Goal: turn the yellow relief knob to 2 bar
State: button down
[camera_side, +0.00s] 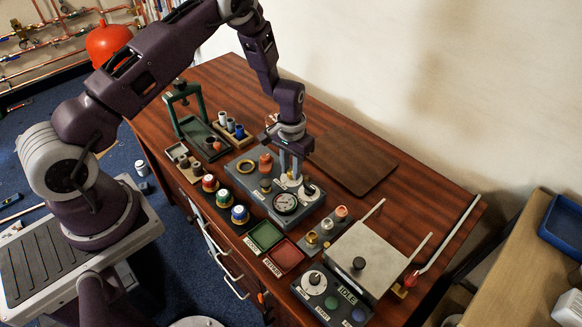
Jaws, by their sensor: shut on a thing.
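My gripper (291,177) points down over the grey manifold box (240,190) on the wooden bench. It is shut on a small knob at a pale round dial, which I take to be the yellow relief knob. The fingers hide most of the knob, and I cannot read its pointer or scale. A white dial with a dark knob (309,189) is just right of the gripper.
Several coloured caps (240,214) stand in front. A green tray (264,236) and red tray (286,255) lie nearer. A brown board (350,160) lies behind.

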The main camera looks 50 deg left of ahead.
aim_at(291, 171)
jog(key=shift+n, duration=2.2)
jog(key=c, duration=1.2)
grip_release()
jog(key=shift+r, duration=0.1)
notch_tip(291, 171, up, 7)
